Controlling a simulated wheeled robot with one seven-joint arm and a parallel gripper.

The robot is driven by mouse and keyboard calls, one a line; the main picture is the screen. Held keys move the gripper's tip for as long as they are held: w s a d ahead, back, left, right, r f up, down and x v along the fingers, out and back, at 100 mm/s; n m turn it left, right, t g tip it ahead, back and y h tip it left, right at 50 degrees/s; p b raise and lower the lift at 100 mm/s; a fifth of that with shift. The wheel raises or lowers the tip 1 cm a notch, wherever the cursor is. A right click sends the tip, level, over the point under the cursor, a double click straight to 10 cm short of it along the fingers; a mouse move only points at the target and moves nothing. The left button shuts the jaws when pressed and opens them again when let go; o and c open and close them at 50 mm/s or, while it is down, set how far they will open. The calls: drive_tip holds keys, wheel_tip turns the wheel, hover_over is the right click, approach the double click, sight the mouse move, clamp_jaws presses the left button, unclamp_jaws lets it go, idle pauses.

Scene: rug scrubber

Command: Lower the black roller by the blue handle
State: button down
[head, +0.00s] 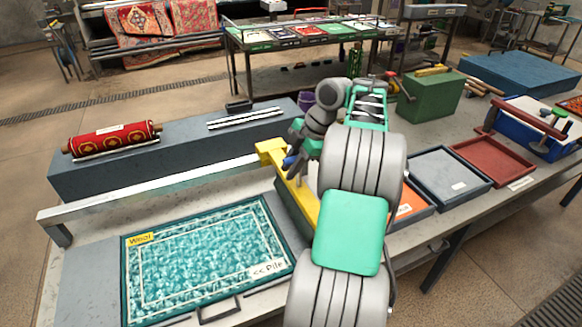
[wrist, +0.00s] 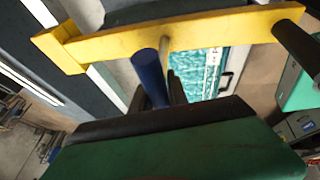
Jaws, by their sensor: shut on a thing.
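The blue handle (wrist: 149,75) stands out from a yellow frame bar (wrist: 120,50) in the wrist view. My gripper (wrist: 157,96) is shut on the blue handle, with dark fingers on either side of it. A dark roller-like shape, probably the black roller (wrist: 185,13), lies along the far side of the yellow bar, mostly hidden by it. In the head view, the yellow frame (head: 297,195) crosses the bench right of the teal rug, and a bit of the blue handle (head: 289,161) shows at my gripper. I cannot tell the roller's height above the rug there.
A teal rug sample (head: 205,262) marked "Wool" lies on the left of the bench. A pale rail (head: 150,188) runs behind it. A rolled red rug (head: 110,139) rests on the grey block beyond. Shallow trays (head: 450,175) and a green box (head: 430,98) stand to the right.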

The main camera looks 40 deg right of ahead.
wheel_tip(320, 180, down, 2)
drive_tip(key=shift+b, duration=0.35)
drive_tip(key=shift+r, duration=0.2)
drive_tip(key=c, duration=1.3)
unclamp_jaws()
drive_tip(key=p+v, duration=0.4)
drive_tip(key=v, duration=0.4)
drive_tip(key=shift+p, duration=0.3)
